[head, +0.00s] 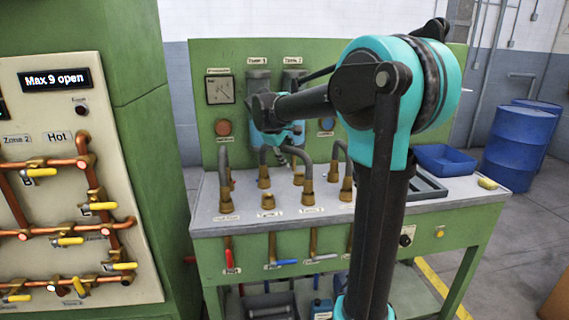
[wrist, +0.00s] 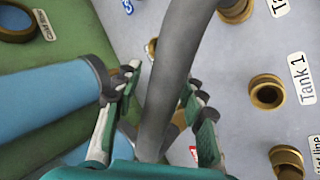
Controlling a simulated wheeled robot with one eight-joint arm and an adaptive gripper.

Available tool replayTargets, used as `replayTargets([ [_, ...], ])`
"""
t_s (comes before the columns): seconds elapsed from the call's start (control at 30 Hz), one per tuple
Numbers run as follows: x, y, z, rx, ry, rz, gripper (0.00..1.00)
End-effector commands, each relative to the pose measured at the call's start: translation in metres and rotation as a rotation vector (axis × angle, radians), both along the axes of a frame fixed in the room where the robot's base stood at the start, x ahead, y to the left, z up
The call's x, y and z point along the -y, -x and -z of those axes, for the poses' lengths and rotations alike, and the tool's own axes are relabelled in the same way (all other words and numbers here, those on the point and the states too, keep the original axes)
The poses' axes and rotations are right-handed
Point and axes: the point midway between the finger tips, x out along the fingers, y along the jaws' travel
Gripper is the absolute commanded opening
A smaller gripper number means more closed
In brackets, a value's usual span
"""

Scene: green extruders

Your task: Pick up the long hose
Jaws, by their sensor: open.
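Several bent grey hoses stand in brass fittings on the bench in the head view. One grey hose (wrist: 172,75) fills the middle of the wrist view and runs from the top edge down between my fingers. I take it for the long hose, though its full length is not shown. My gripper (wrist: 155,97) is open, with one finger on each side of the hose. Gaps show between fingers and hose, so it is not clamped. In the head view my gripper (head: 281,138) is low over the back of the bench, partly hidden by my arm.
The grey bench top (head: 205,208) carries brass sockets, including one (wrist: 267,91) beside the Tank 1 label (wrist: 302,79). A blue cylinder (wrist: 55,95) stands close left of my gripper. A blue bin (head: 444,159) is at the bench's right. A green pipe cabinet (head: 128,90) stands left.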

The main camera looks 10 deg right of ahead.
Motion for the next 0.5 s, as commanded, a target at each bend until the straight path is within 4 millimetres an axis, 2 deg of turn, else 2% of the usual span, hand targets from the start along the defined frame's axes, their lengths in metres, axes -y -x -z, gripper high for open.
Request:
replayTargets([
  [0.3,0.0022,-0.0019,0.0045,0.000,0.000,0.000,0.39],
  [0.5,0.0021,-0.0020,0.0043,0.000,0.000,0.000,0.14],
])
